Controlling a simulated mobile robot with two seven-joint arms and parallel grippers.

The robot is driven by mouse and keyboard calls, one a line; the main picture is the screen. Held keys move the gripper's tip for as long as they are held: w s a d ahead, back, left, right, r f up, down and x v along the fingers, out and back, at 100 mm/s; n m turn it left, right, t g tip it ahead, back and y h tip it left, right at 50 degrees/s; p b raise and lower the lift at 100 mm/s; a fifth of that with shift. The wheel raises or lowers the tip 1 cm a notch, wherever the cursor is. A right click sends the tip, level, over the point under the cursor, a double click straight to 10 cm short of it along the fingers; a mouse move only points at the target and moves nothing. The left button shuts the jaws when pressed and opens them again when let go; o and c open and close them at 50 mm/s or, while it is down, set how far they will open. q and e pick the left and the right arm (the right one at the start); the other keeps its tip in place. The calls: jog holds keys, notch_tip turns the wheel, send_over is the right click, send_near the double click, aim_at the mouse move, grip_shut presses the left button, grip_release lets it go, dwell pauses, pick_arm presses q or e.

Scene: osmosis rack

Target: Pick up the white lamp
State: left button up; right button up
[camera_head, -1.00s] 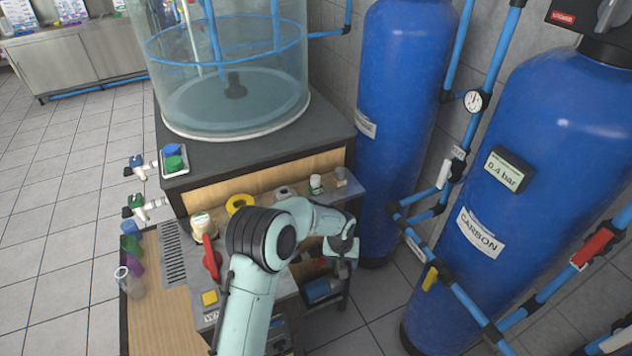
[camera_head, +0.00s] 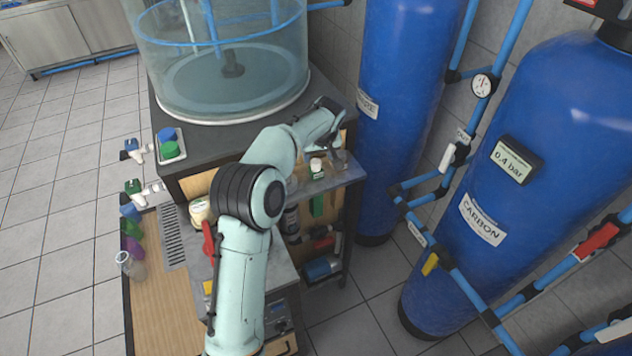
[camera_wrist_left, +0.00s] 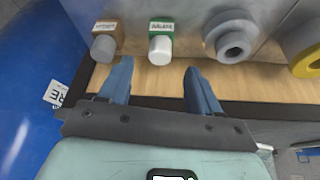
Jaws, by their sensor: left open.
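The item that best fits the white lamp is a small white-topped piece (camera_head: 316,165) on the narrow shelf; I cannot be sure it is a lamp. In the left wrist view its white round end (camera_wrist_left: 160,50) sticks out of a green, labelled body. My left gripper (camera_wrist_left: 158,82) is open and empty, with the white end ahead between the lines of its fingers, apart from them. In the head view the gripper (camera_head: 333,146) is by the shelf's far end, its fingers partly unclear. My right gripper is not in view.
Beside the white piece are a grey-ended brown piece (camera_wrist_left: 104,46), a grey ring-shaped part (camera_wrist_left: 232,38) and a yellow ring (camera_wrist_left: 308,62). A clear tank (camera_head: 225,60) stands behind the shelf. Blue cylinders (camera_head: 405,100) and pipes stand to the right.

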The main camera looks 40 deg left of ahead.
aim_at(316, 161)
pick_arm(q)
jog(key=x, duration=0.5)
jog(key=shift+w+a+f+p, duration=0.15)
jog(key=shift+a+p, duration=0.05)
jog(key=shift+p, duration=0.2)
jog(key=c, duration=0.9)
